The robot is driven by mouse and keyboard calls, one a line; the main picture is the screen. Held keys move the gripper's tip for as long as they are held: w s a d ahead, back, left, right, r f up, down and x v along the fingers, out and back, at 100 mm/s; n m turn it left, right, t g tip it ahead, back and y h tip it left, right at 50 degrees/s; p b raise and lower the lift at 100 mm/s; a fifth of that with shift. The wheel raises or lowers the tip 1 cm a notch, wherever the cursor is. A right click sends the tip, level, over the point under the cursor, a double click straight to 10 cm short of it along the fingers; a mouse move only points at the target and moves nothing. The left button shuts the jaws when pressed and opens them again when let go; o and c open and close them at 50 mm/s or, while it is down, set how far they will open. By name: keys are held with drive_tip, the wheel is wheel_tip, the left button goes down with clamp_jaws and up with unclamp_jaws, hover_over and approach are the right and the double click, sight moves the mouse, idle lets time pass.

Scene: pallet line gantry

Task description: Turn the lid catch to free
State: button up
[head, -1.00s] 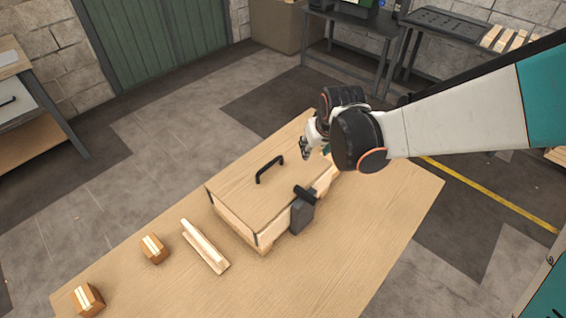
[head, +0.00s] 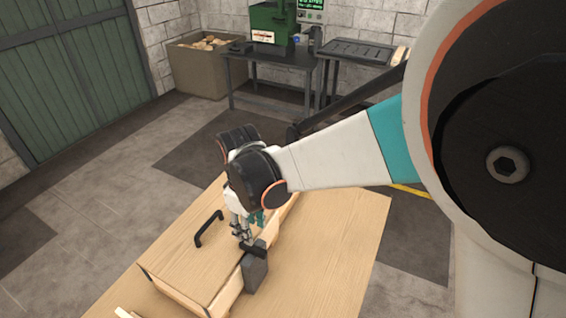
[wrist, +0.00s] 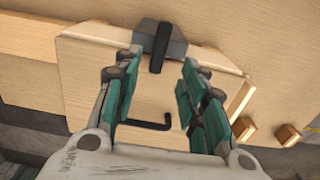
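The catch is a grey block (head: 255,272) with a black lever (head: 252,248) on top, at the near right side of a wooden box. In the wrist view the black lever (wrist: 157,48) reaches from the grey block over the edge of the pale wooden lid (wrist: 90,75). The lid (head: 180,262) is flat on the box and has a black bar handle (head: 208,228). My gripper (head: 242,232) points down just above and behind the lever. In the wrist view my gripper (wrist: 160,66) is open, its teal fingers apart on either side of the lever's line. Contact cannot be told.
The wooden table (head: 335,235) is clear to the right of the box. Small wooden blocks (wrist: 287,134) show at the right in the wrist view. A dark bench (head: 290,75) with a green machine (head: 272,22) and a bin of wood pieces (head: 200,65) stand at the back.

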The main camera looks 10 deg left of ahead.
sight(252, 247)
wheel_tip(252, 247, down, 9)
drive_tip(key=shift+r+b, duration=0.15)
drive_tip(key=shift+b, duration=1.1)
drive_tip(key=shift+c, duration=0.5)
clamp_jaws()
